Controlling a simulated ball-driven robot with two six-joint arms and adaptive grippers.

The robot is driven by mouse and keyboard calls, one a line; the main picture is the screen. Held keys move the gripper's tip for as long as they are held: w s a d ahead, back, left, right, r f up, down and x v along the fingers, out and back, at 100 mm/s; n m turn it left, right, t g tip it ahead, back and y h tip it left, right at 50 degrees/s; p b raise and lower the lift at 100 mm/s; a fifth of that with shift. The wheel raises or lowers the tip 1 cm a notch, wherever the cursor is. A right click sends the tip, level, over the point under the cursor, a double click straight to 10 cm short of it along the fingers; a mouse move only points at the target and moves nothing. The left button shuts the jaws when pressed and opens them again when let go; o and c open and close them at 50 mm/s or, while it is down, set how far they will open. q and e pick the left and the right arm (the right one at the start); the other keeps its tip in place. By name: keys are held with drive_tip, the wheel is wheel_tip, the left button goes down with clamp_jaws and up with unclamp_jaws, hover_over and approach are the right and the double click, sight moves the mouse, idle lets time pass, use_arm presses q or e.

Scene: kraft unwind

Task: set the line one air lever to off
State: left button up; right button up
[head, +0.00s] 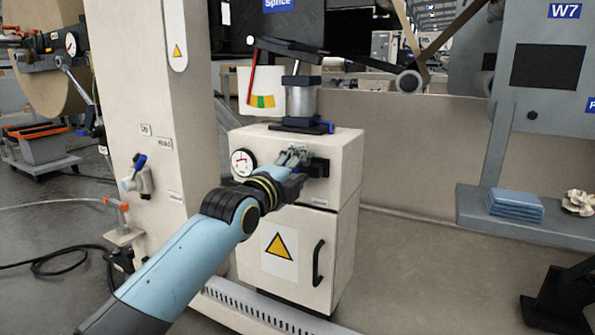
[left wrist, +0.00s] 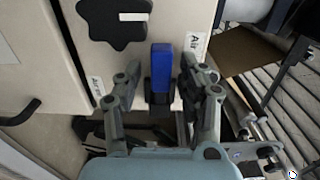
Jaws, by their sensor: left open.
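A blue lever (left wrist: 161,62) on a black base shows in the left wrist view. It stands between the two fingers of my left gripper (left wrist: 160,88), which is open, with a visible gap on each side. Partly readable labels starting "Air" (left wrist: 194,50) sit on both sides of the lever, so I cannot tell which setting it points to. In the head view my left gripper (head: 293,156) is at the front of the cream cabinet (head: 345,185), right of the round gauge. My right gripper is out of view.
A black knob (left wrist: 115,20) is beside the lever. A pressure gauge (head: 243,162) is on the cabinet front, with a black door handle (head: 318,262) below. Another blue-handled valve (head: 141,163) is on the cream column (head: 150,90). Open floor lies right of the cabinet.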

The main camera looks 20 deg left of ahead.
use_arm(q)
drive_tip(key=s, duration=1.2)
drive_tip(key=shift+a, duration=0.2)
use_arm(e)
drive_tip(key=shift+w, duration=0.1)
use_arm(q)
drive_tip(key=shift+f, duration=0.1)
